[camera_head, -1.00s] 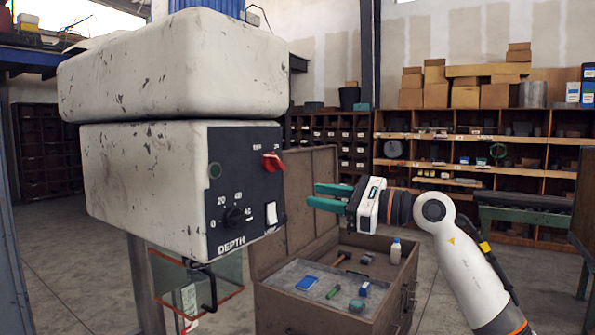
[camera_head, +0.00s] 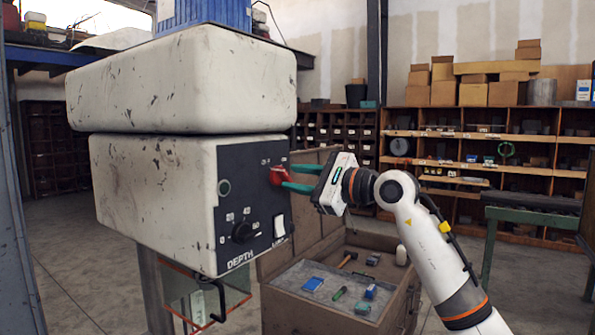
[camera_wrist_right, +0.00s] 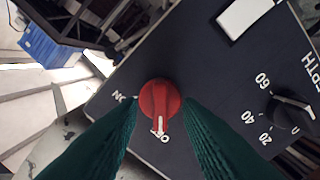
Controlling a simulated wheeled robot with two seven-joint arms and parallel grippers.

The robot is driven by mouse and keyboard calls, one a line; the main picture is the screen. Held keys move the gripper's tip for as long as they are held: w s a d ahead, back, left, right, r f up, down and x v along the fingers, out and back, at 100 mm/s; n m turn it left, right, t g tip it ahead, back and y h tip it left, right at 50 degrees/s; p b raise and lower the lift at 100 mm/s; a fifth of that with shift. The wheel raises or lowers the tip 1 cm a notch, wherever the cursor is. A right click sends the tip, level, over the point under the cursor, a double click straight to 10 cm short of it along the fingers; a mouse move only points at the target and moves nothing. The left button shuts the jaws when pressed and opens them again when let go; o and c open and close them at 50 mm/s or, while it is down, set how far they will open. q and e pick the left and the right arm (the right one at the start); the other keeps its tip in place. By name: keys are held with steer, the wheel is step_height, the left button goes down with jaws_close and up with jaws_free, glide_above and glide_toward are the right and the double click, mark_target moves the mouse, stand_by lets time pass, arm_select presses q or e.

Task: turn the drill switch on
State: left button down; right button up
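The drill switch is a red rotary knob (camera_head: 278,176) on the dark front panel of the big worn white drill head (camera_head: 160,180). In the right wrist view the knob (camera_wrist_right: 160,98) shows its white-marked handle pointing at the OFF label; the ON label is to its left. My right gripper (camera_head: 288,177) is at the knob, coming from the right. Its two green fingers (camera_wrist_right: 161,108) are apart, one on each side of the knob, with narrow gaps; contact cannot be made out. My left gripper is not in view.
Below the knob on the panel are a black depth dial (camera_head: 243,232) and a white light switch (camera_head: 279,226). An open toolbox (camera_head: 330,318) with several tools stands below. A clear guard (camera_head: 207,297) hangs under the drill head. Shelves (camera_head: 470,150) stand behind.

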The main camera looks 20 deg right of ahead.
steer(key=shift+w+a, duration=0.2)
steer(key=shift+w, duration=0.05)
jaws_close()
